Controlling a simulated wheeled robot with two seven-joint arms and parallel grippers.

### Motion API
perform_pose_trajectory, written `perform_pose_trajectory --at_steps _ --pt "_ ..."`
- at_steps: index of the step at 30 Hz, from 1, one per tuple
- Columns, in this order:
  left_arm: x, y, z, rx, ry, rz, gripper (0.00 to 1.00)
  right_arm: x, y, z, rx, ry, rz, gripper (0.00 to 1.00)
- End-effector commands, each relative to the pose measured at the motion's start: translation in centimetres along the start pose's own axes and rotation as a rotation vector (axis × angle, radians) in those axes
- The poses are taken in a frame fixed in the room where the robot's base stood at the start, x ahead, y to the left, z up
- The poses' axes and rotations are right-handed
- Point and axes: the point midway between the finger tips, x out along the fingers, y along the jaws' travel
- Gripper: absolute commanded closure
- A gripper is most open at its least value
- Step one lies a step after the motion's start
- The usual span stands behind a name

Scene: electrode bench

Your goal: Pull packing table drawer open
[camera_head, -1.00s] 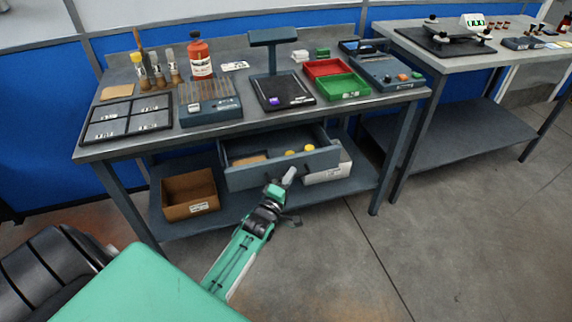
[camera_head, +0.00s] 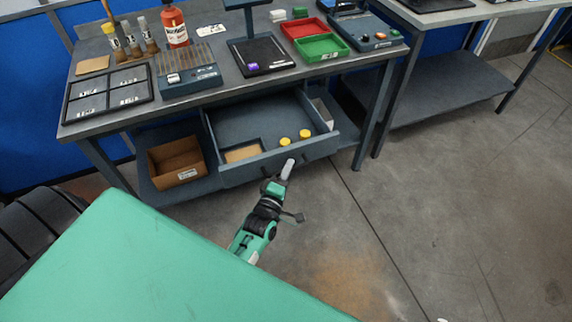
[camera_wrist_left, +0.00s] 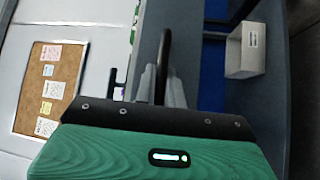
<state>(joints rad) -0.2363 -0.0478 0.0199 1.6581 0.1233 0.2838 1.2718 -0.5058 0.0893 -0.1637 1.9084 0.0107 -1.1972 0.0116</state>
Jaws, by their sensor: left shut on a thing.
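The packing table (camera_head: 262,85) stands ahead, and its grey drawer (camera_head: 232,177) is pulled well out toward me below the tabletop. Inside the drawer are two yellow round things (camera_head: 305,134) and a tan flat piece (camera_head: 243,153). My left gripper (camera_head: 288,167) is at the drawer's front, right of its middle, shut on the drawer handle. In the left wrist view the dark handle bar (camera_wrist_left: 163,60) runs between the fingers. My right gripper is not in view.
A brown box (camera_head: 176,163) sits on the shelf left of the drawer. Bottles, trays (camera_head: 320,46) and instruments cover the tabletop. A second table (camera_head: 440,98) stands to the right. The floor (camera_head: 400,210) in front is clear.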

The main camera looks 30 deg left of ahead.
Motion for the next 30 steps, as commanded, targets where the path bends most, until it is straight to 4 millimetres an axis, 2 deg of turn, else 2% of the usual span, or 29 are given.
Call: perform_pose_trajectory --at_steps 6,7,10,22,26,30 --pt "-0.1 -0.1 0.0 0.0 -0.001 -0.002 1.0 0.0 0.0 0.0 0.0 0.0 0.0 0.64" --pt "-0.1 -0.1 0.0 0.0 -0.001 -0.002 0.87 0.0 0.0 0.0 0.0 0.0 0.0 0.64" --pt "0.0 -0.1 0.0 0.0 0.0 -0.002 0.68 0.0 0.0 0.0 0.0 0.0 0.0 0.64" --pt "-0.6 -0.1 0.0 0.0 -0.001 -0.001 0.67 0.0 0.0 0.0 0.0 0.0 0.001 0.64" --pt "-2.3 -0.1 0.0 0.0 -0.001 -0.003 0.67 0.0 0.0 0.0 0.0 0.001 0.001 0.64" --pt "-5.0 -0.2 0.0 0.001 -0.001 -0.003 0.67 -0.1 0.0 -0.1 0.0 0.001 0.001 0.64"
